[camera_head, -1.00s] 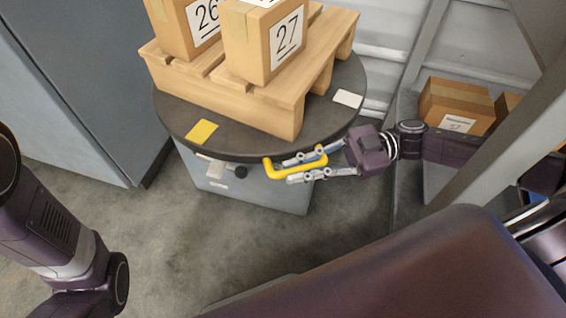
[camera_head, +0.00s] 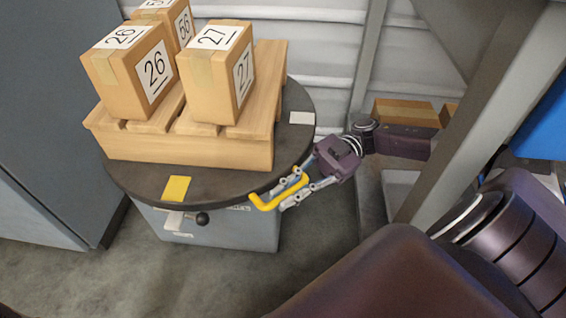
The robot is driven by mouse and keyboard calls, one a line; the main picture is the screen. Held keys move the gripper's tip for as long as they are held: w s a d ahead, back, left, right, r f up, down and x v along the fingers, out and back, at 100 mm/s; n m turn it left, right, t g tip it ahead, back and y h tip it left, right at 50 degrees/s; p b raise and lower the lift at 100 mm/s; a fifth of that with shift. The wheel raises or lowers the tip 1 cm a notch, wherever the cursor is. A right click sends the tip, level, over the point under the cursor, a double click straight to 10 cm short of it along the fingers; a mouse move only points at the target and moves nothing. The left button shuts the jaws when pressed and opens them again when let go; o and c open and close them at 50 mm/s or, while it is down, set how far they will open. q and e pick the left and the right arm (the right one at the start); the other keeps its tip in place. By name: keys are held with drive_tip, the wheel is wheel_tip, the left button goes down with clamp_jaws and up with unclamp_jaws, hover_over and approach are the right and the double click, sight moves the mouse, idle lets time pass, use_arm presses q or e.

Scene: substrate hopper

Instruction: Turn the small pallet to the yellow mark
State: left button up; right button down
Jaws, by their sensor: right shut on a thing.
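The small wooden pallet (camera_head: 190,150) sits on a dark round turntable (camera_head: 140,183). It carries boxes marked 26 (camera_head: 125,80), 27 (camera_head: 215,75) and 56 (camera_head: 184,25). The yellow mark (camera_head: 176,189) lies at the turntable's front edge, and a white mark (camera_head: 302,118) lies at its right edge. My right gripper (camera_head: 288,190) is shut on a yellow handle (camera_head: 266,203) at the turntable's front right rim. The pallet's front side faces me, with its right front corner near the handle. My left gripper is out of view.
A lever with a black knob (camera_head: 202,218) sticks out from the grey base (camera_head: 235,230) under the turntable. A grey cabinet (camera_head: 45,120) stands at the left. A grey post (camera_head: 475,110) and a cardboard box (camera_head: 405,112) are at the right.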

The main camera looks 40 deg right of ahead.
drive_tip(key=shift+d, duration=0.2)
drive_tip(key=c, duration=2.3)
unclamp_jaws()
drive_tip(key=shift+c, duration=0.2)
drive_tip(key=shift+o, duration=0.5)
drive_tip(key=shift+d, duration=0.2)
drive_tip(key=shift+d, duration=0.2)
drive_tip(key=d, duration=1.1)
drive_tip(key=shift+w+d, duration=0.3)
drive_tip(key=shift+w, duration=0.1)
